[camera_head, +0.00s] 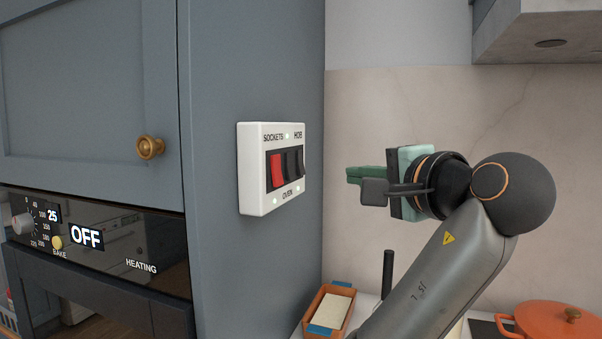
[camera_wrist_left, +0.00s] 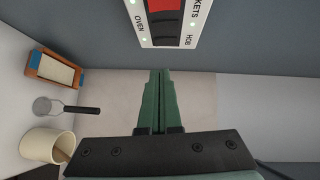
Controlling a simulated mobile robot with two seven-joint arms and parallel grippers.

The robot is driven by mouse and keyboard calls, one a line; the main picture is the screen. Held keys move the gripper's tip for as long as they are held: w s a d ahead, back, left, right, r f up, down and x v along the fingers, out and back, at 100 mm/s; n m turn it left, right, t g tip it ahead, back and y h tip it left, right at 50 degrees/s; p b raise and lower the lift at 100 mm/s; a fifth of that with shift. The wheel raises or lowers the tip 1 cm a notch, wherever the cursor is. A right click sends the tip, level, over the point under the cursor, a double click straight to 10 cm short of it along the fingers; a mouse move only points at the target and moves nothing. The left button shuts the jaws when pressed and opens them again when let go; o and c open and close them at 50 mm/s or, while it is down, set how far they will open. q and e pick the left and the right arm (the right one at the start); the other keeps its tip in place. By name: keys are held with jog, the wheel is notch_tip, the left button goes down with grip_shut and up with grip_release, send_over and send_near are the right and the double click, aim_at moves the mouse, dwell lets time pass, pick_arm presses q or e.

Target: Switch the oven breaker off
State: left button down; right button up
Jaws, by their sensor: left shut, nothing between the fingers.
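The white breaker box (camera_head: 246,170) is on the side of the grey-blue cabinet, with one red switch (camera_head: 277,171) and two black ones. It reads SOCKETS and HOB above and OVEN below. The middle black switch (camera_head: 289,164) is in line with the OVEN label; the right black switch (camera_head: 299,162) sticks out at its lower end. Small pale green lights glow by the labels. My left gripper (camera_head: 350,175) is shut and empty, to the right of the box and apart from it. In the left wrist view its green fingertips (camera_wrist_left: 159,72) point toward the box (camera_wrist_left: 185,38), partly cut off. My right gripper is out of view.
The oven panel (camera_head: 110,250) at left shows OFF. A brass knob (camera_head: 150,147) sticks out from the cabinet door. Below are an orange-brown tray (camera_head: 312,311), a cream pot (camera_wrist_left: 45,145) and an orange lidded pot (camera_head: 550,322). The space between gripper and box is clear.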

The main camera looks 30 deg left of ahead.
aim_at(290, 166)
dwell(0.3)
pick_arm(q)
jog(key=s+a+p+x, duration=0.1)
jog(key=s+p+x, duration=0.1)
jog(key=x, duration=1)
jog(key=shift+a, duration=0.6)
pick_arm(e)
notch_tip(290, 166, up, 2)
pick_arm(q)
jog(key=shift+a+f, duration=0.1)
jog(key=shift+f, duration=0.05)
